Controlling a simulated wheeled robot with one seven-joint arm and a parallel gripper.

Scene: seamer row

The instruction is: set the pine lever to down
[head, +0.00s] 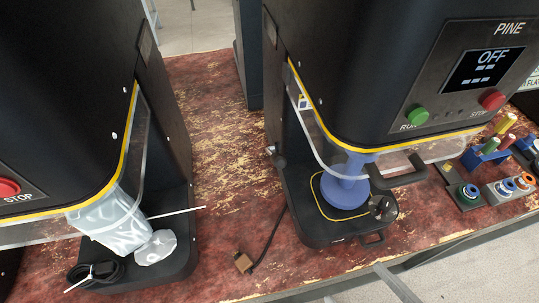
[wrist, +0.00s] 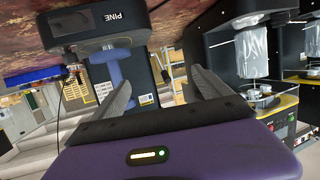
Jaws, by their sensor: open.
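The machine labelled PINE (head: 365,65) stands at centre right in the head view. Its screen reads OFF. A blue spool-like part (head: 345,190) stands on its base under the clear guard. A small dark knobbed part (head: 279,160) on its left side may be the pine lever; its setting is hard to tell. In the wrist view the PINE machine (wrist: 112,20) shows at upper left, at an odd angle. My gripper (wrist: 165,90) is open and empty, its fingers apart and clear of the machine. It does not show in the head view.
Coloured parts in holders (head: 490,150) stand at right.

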